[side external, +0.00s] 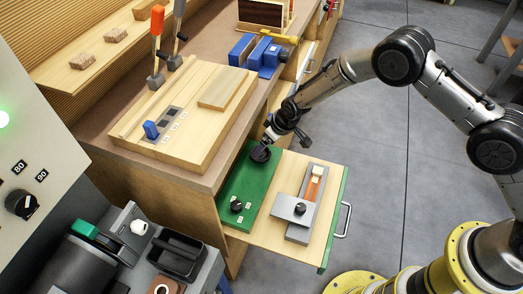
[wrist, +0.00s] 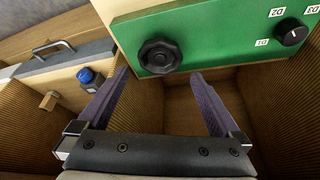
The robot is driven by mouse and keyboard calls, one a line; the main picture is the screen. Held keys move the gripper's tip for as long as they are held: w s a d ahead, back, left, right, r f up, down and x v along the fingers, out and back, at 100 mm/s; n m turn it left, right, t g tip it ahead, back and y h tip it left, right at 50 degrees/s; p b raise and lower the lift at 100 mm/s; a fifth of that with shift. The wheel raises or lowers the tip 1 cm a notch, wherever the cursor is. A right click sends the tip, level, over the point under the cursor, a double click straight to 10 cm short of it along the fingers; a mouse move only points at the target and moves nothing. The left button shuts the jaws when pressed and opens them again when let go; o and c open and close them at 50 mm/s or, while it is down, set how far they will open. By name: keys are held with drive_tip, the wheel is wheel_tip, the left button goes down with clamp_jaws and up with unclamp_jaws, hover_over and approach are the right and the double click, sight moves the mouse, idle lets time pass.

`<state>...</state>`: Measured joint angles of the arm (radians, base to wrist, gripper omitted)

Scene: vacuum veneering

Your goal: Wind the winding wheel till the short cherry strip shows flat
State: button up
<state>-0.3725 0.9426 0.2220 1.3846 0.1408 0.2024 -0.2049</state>
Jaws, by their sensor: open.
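The winding wheel, a black lobed knob (wrist: 160,56), sits on a green panel (wrist: 215,35). In the side view the wheel (side external: 261,154) is at the far end of the green panel (side external: 238,185), with my gripper (side external: 268,141) right over it. In the wrist view my gripper (wrist: 160,76) is open, with its two purple-grey fingers apart and their tips either side of the wheel's lower edge. I cannot tell whether they touch it. An orange-brown strip (side external: 315,186) lies on a grey fixture beside the panel; I cannot tell if it is the short cherry strip.
A small black dial (wrist: 293,36) with labels shares the green panel. The pulled-out drawer board (side external: 282,225) also carries the grey fixture (side external: 294,208). A thick wooden board (side external: 190,120) with a blue switch lies on the bench.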

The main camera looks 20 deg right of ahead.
sight(260, 156)
drive_tip(key=shift+x, duration=3)
drive_tip(key=shift+c, duration=0.3)
drive_tip(key=c, duration=1)
drive_tip(key=shift+s+a+m+h, duration=0.15)
drive_tip(key=shift+m+h, duration=0.35)
drive_tip(key=shift+m, duration=0.6)
drive_tip(key=shift+m+h, duration=0.4)
drive_tip(key=shift+m, duration=0.7)
drive_tip(key=o, duration=1.1)
drive_tip(key=shift+c, duration=0.2)
